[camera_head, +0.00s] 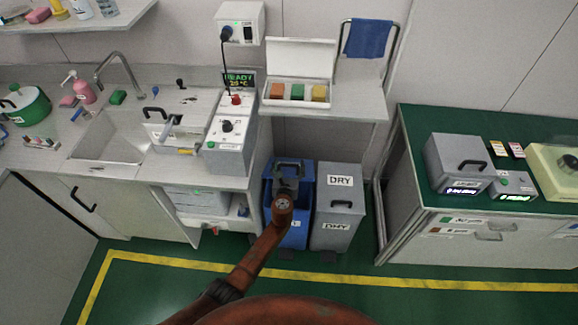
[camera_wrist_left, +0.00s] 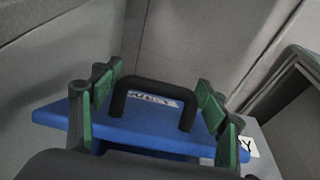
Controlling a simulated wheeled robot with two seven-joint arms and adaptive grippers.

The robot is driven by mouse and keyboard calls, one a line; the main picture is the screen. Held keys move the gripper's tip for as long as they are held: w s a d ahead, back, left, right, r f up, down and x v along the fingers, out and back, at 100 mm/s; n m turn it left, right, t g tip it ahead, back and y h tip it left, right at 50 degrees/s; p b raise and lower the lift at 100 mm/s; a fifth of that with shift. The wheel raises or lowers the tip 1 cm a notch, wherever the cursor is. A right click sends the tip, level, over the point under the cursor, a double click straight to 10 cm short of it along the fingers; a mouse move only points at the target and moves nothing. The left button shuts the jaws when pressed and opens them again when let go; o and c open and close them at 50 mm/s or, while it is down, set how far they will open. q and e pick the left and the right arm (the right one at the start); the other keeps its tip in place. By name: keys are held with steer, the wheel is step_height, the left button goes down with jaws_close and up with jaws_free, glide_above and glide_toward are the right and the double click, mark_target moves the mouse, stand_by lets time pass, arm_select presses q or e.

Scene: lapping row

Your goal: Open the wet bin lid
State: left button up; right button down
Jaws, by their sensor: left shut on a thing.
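The blue wet bin (camera_head: 299,235) stands on the floor under the shelf, left of the grey bin. Its lid (camera_head: 307,172) looks raised and tilted; its black handle (camera_head: 289,163) sits higher than the grey bin's handle. My left gripper (camera_head: 286,182) is at the lid and hides part of it and the bin's mouth. In the left wrist view, the green-padded fingers of the gripper (camera_wrist_left: 160,80) are shut on the black handle (camera_wrist_left: 152,83), with the blue lid (camera_wrist_left: 65,113) behind. The right gripper is out of view.
The grey dry bin (camera_head: 336,234) stands close on the right, its lid down. The sink counter (camera_head: 110,178) is at the left, a shelf (camera_head: 340,108) above the bins, and a green-topped bench (camera_head: 412,130) at the right. The floor in front is clear.

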arm_select(q)
steer(key=shift+d+r, duration=0.1)
steer(key=shift+r, duration=0.1)
steer(key=o, duration=1.7)
steer(key=shift+f, duration=0.15)
steer(key=v, duration=1.2)
